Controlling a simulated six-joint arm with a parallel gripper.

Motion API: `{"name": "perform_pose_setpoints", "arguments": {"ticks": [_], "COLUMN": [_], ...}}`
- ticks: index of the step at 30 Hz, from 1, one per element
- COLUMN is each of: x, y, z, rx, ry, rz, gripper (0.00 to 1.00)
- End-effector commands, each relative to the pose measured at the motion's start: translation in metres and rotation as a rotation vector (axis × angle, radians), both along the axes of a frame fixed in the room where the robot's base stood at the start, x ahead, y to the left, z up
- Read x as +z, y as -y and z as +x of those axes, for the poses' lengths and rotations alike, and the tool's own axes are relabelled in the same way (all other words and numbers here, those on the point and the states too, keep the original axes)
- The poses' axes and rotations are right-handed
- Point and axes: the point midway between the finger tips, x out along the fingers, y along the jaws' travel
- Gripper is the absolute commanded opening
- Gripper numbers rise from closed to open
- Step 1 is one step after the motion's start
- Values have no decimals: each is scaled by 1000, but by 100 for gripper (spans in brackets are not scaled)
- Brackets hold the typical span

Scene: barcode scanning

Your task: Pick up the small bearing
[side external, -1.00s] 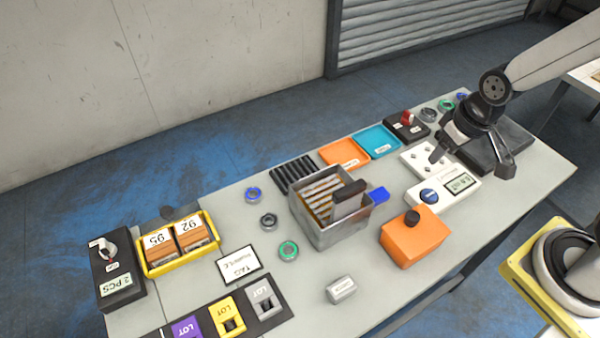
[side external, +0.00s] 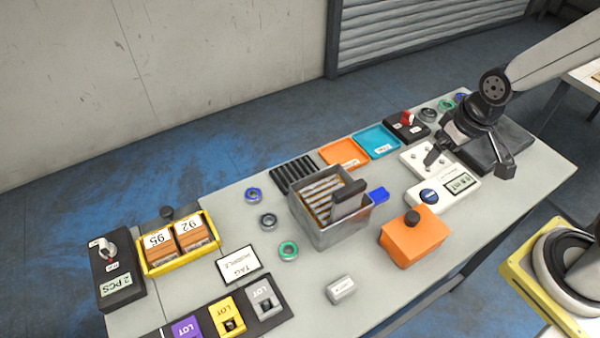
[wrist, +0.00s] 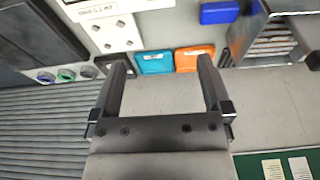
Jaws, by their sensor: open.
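Several ring-shaped bearings lie on the table in two rows, and I cannot tell which one is the small bearing. At the far end are a grey bearing (side external: 429,115), a green bearing (side external: 446,104) and a blue bearing (side external: 462,98). Nearer are a blue-ringed bearing (side external: 254,195), a dark bearing (side external: 268,221) and a green-ringed bearing (side external: 288,251). My gripper (side external: 468,164) is open and empty above the table's far right part. In the wrist view, nothing is between my fingers (wrist: 161,64); the far row, including a green bearing (wrist: 66,74), is to their left.
A metal bin (side external: 330,232) stands mid-table. An orange box (side external: 411,240) and a white device with a display (side external: 443,194) are to its right. Orange (side external: 344,163) and teal (side external: 376,151) trays lie behind. A yellow bin (side external: 180,262) is at left.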

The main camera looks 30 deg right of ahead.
Motion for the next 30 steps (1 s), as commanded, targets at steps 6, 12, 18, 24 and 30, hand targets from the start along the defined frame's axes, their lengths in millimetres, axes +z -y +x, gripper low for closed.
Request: {"name": "perform_pose_setpoints", "arguments": {"ticks": [6,12,18,24,30], "x": [5,21,37,52,53], "y": [0,0,0,0,-18], "z": [1,1,1,1,14], "rx": [0,0,0,3,137], "ry": [3,5,4,3,-14], "rz": [0,0,0,-1,-12], "gripper": [99,99,99,99,99]}}
